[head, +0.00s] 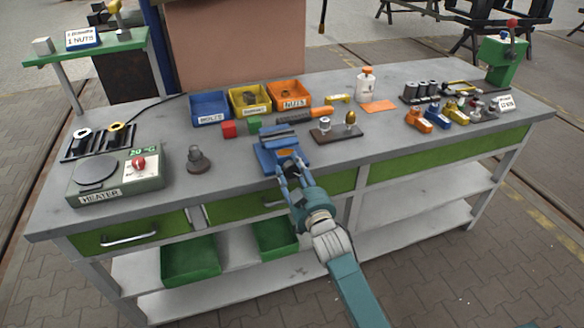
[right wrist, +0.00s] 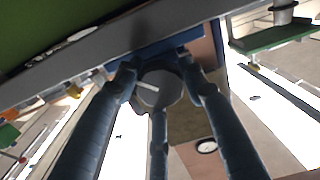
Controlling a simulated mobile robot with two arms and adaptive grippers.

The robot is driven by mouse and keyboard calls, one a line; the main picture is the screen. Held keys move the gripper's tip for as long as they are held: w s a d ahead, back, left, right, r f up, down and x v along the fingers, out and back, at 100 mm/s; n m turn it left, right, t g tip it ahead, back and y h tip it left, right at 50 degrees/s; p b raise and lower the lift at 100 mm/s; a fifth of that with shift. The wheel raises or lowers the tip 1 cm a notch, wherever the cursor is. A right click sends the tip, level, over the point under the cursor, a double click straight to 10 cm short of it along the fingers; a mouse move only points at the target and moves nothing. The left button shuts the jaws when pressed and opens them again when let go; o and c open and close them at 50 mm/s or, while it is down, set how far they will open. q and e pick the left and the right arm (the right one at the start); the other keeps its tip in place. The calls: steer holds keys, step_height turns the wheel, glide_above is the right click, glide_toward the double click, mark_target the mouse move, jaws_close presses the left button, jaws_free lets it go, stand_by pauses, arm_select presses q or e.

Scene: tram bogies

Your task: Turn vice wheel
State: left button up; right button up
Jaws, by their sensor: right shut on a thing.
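The blue vice (head: 275,150) stands at the front edge of the workbench, left of its middle. My right gripper (head: 288,170) reaches it from the front, and its fingers hide most of the wheel in the head view. In the right wrist view the vice wheel (right wrist: 160,88) is a grey round disc with a pale bar. The fingers of my right gripper (right wrist: 158,100) are closed around it, one on each side and one below. My left gripper is in neither view.
The grey workbench top (head: 235,165) carries a heater (head: 115,182) at the left. Blue, yellow and orange bins (head: 290,93) stand behind the vice. A dark knob-like part (head: 198,160) stands left of it. Green drawers (head: 130,232) are below, with floor in front.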

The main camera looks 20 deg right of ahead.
steer(key=o, duration=0.9)
steer(key=s, duration=1.2)
steer(key=shift+d, duration=0.2)
steer(key=s+a+f+g, duration=0.1)
steer(key=s+f+g, duration=0.3)
steer(key=f, duration=0.8)
steer(key=s+f+g, duration=0.2)
steer(key=s+f, duration=0.3)
steer(key=f, duration=0.8)
steer(key=s+a+f+g, duration=0.15)
steer(key=s+f, duration=0.35)
steer(key=f, duration=0.7)
steer(key=s+d+f+g, duration=0.2)
steer(key=s+f, duration=0.4)
steer(key=s, duration=0.5)
steer(key=s+d+f+g, duration=0.1)
steer(key=s+f+g, duration=0.3)
steer(key=s+f, duration=0.3)
steer(key=s+d+f+g, duration=0.2)
steer(key=s+f, duration=0.5)
steer(key=s, duration=1)
steer(key=shift+d+f+n+g+h, duration=0.2)
steer(key=shift+d+n+g+h, duration=0.15)
steer(key=shift+g, duration=0.4)
